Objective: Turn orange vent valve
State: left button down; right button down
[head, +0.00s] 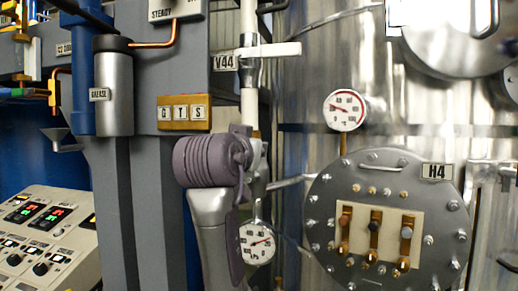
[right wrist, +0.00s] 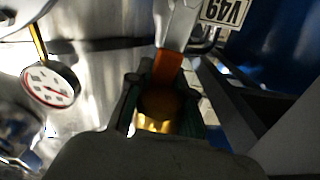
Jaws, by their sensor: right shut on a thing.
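The orange vent valve shows in the right wrist view as a flat orange handle (right wrist: 168,68) below a pale pipe. A round gold-orange part sits just under it, between my fingers. My right gripper (right wrist: 160,98) has its dark green fingers on either side of this part and is shut on the valve. There the valve and the fingertips are mostly hidden behind my wrist. My left gripper is not in view.
A round gauge (head: 257,242) is close beside my right forearm, and another gauge (head: 344,110) is to the right. The bolted H4 hatch (head: 332,247) fills the lower right. A control panel (head: 40,243) stands at lower left. A grease cylinder (head: 114,85) hangs upper left.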

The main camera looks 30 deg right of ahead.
jog(key=shift+w+a+f+n, duration=0.1)
jog(key=shift+w+a+n, duration=0.1)
jog(key=shift+n, duration=0.1)
jog(key=c, duration=1)
grip_release()
jog(key=v, duration=1.2)
